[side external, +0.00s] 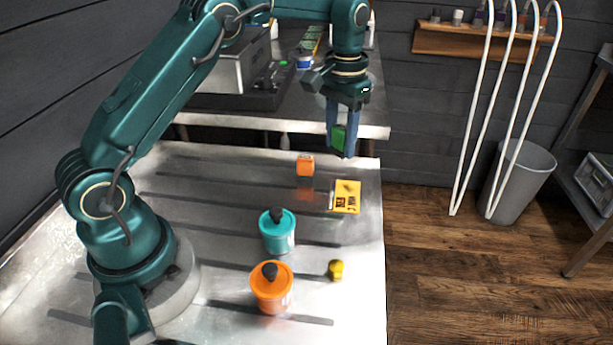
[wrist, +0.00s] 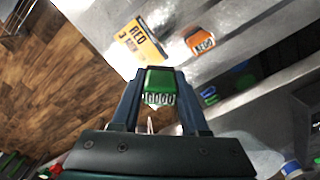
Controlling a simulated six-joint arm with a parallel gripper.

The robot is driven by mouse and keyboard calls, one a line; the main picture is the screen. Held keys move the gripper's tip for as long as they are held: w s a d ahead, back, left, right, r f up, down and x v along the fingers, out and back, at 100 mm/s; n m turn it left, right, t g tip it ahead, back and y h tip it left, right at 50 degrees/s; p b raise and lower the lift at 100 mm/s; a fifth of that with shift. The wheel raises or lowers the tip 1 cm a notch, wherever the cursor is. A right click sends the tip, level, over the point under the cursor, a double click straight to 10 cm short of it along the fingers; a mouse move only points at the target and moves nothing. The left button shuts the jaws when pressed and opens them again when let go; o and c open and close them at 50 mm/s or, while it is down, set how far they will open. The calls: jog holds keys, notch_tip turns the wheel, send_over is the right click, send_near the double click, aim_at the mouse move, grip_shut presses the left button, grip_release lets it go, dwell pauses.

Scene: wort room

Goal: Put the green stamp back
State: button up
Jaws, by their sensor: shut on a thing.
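My gripper (side external: 342,140) is shut on the green stamp (side external: 338,138) and holds it in the air above the far right part of the metal table. In the wrist view the green stamp (wrist: 160,86) sits between the two fingertips, with a row of pale characters on its near face. An orange stamp-like block (side external: 305,165) stands on the table, left of and below my gripper in the side view. It also shows in the wrist view (wrist: 199,41) with white characters. A yellow card (side external: 345,197) with dark print lies flat near the right edge.
A teal canister (side external: 277,231) and an orange canister (side external: 271,287), both with dark knobs, stand on the table (side external: 215,224). A small yellow object (side external: 336,270) lies right of them. A back counter (side external: 290,104) holds a metal box (side external: 240,68). A grey bin (side external: 519,182) stands on the floor.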

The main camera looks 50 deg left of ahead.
jog(key=s+a+r+n, duration=0.2)
jog(key=s+a+n, duration=0.25)
jog(key=s, duration=0.35)
jog(key=s+a+r+n, duration=0.1)
jog(key=s+a+n, duration=0.4)
jog(key=s, duration=0.4)
jog(key=m, duration=0.2)
send_over(292, 203)
jog(key=shift+n, duration=0.25)
notch_tip(292, 203, down, 7)
jog(key=shift+f, duration=1.9)
jog(key=shift+f, duration=0.1)
jog(key=o, duration=1)
jog(key=shift+o, duration=0.2)
